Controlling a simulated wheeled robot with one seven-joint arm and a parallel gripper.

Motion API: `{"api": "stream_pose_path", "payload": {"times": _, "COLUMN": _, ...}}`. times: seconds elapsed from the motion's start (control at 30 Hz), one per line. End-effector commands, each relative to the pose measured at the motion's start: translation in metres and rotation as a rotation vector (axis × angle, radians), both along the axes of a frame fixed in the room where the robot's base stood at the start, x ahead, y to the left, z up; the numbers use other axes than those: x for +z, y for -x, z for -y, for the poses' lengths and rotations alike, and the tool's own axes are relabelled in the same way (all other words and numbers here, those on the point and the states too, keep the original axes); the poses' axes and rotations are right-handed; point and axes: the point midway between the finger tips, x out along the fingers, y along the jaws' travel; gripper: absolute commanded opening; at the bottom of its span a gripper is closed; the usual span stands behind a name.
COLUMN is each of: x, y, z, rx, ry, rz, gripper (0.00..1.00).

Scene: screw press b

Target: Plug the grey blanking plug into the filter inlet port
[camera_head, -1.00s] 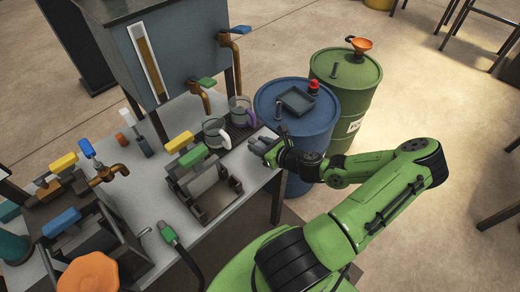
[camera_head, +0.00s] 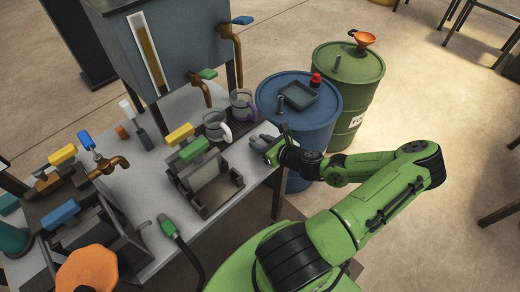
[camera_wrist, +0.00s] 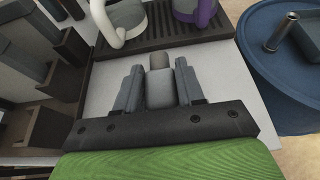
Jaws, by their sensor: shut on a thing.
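The grey blanking plug (camera_wrist: 160,88) is a short rounded piece between the two fingers of my gripper (camera_wrist: 160,92) in the wrist view. My gripper is shut on it, and the plug's rounded end points away from the wrist. In the head view my gripper (camera_head: 260,143) is over the right end of the grey bench, just right of the mugs; the plug is too small to make out there. I cannot pick out the filter inlet port with certainty in either view.
A white-handled mug (camera_head: 213,126) and a purple-handled mug (camera_head: 241,104) stand on a dark slatted tray (camera_wrist: 165,38). A blue drum (camera_head: 312,130) stands beyond the bench's right end.

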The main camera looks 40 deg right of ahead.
Motion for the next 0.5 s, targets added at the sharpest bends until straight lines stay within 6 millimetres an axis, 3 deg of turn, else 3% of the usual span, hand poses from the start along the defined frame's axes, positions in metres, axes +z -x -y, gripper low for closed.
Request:
{"api": "stream_pose_path", "payload": {"times": 0.1, "x": -0.017, "y": 0.0, "z": 0.0, "rx": -0.002, "ry": -0.002, "rz": 0.002, "gripper": 0.05}}
{"api": "stream_pose_path", "payload": {"times": 0.47, "x": -0.022, "y": 0.0, "z": 0.0, "rx": -0.001, "ry": 0.0, "rz": 0.001, "gripper": 0.05}}
{"api": "stream_pose_path", "payload": {"times": 0.5, "x": -0.022, "y": 0.0, "z": 0.0, "rx": -0.001, "ry": 0.0, "rz": 0.001, "gripper": 0.39}}
